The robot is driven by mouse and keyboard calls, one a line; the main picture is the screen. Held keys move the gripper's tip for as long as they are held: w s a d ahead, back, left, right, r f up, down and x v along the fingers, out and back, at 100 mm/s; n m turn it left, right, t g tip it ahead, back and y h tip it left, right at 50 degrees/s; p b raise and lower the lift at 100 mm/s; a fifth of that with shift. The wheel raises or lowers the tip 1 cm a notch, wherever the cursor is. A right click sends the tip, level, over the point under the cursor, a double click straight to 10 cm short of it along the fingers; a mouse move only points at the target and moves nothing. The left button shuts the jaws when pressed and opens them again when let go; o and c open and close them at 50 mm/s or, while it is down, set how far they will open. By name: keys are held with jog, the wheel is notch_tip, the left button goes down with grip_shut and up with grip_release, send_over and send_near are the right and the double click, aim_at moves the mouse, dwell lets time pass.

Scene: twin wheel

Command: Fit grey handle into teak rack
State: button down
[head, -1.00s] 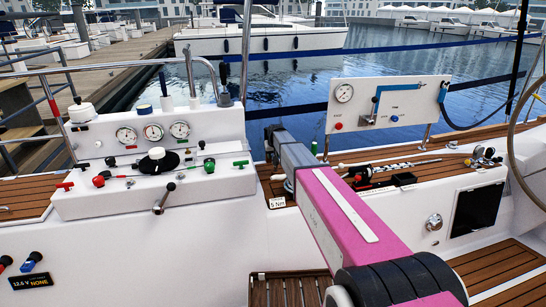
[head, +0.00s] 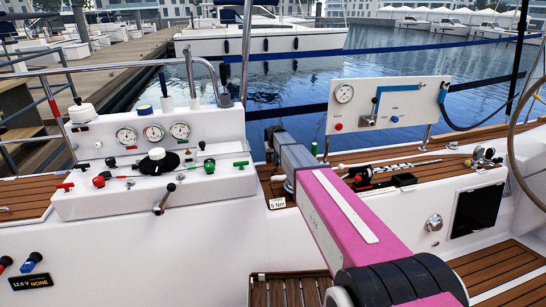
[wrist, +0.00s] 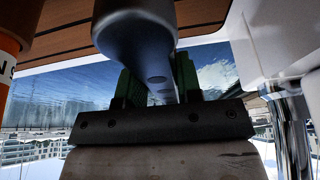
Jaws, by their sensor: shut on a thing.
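In the wrist view my gripper (wrist: 158,85) has green finger pads shut on a grey handle (wrist: 140,28). The handle is a smooth, rounded grey bar that runs between the pads toward the camera and up out of the picture. In the head view my arm reaches away over the console, and its links hide the fingers and the handle. Teak planking (wrist: 75,22) shows beyond the handle in the wrist view. I cannot tell which teak piece is the rack, or whether the handle touches it.
A white gauge console (head: 150,165) with valves and levers stands left of my arm. A white panel (head: 388,105) with a blue pipe stands behind, to the right. Loose gear (head: 375,175) lies on the teak deck. A slatted teak grating (head: 285,292) is low in front.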

jog(key=shift+f, duration=1.65)
jog(key=c, duration=0.7)
grip_release()
jog(key=v, duration=1.1)
jog(key=shift+f, duration=0.1)
